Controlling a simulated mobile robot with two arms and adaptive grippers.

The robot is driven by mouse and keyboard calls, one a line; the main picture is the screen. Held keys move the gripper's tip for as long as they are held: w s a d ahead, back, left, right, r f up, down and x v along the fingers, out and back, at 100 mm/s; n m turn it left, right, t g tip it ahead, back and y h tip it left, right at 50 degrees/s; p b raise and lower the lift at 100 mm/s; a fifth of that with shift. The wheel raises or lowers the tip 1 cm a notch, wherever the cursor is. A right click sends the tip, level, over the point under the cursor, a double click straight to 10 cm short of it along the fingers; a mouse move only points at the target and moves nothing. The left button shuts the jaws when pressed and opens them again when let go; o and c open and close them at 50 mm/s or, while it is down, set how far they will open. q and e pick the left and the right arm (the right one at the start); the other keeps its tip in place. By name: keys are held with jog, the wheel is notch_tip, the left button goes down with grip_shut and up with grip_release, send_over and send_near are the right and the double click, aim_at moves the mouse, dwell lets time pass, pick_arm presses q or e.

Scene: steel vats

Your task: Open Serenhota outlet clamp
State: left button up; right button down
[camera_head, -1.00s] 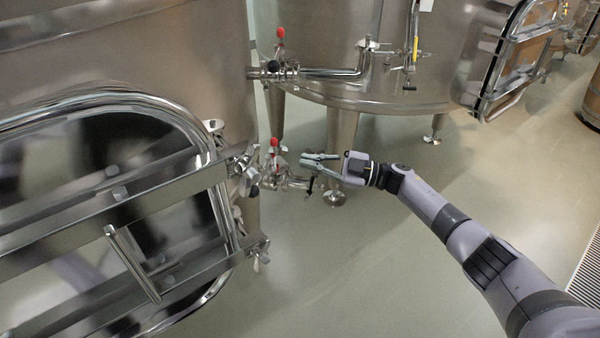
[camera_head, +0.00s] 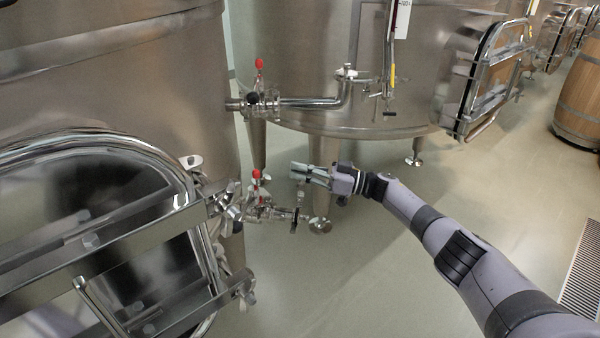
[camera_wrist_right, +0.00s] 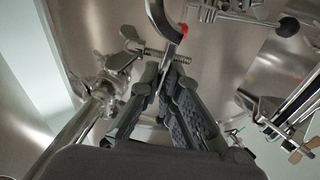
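The outlet (camera_head: 272,213) is a steel pipe fitting low on the near vat. It has a red-tipped valve handle (camera_head: 256,174), with a dark clamp-like part (camera_head: 295,219) at its free end. I cannot make out the clamp's details in the head view. My right gripper (camera_head: 302,172) is above the outlet's free end, apart from it in the picture, with fingers close together. In the right wrist view, its fingertips (camera_wrist_right: 165,72) nearly meet in front of a threaded bolt (camera_wrist_right: 155,52) and a wing nut (camera_wrist_right: 126,50). Contact cannot be told. My left gripper is not in view.
An upper valve (camera_head: 262,98) with a red handle and pipe juts from the near vat (camera_head: 110,90). A large door frame (camera_head: 130,150) fills the left. Another vat (camera_head: 310,60) stands behind. The floor (camera_head: 330,290) is clear below the outlet.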

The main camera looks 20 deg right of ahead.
jog(key=shift+w+f, duration=0.1)
dwell(0.4)
jog(key=c, duration=1.8)
grip_release()
jog(key=shift+d, duration=0.1)
jog(key=v, duration=1.2)
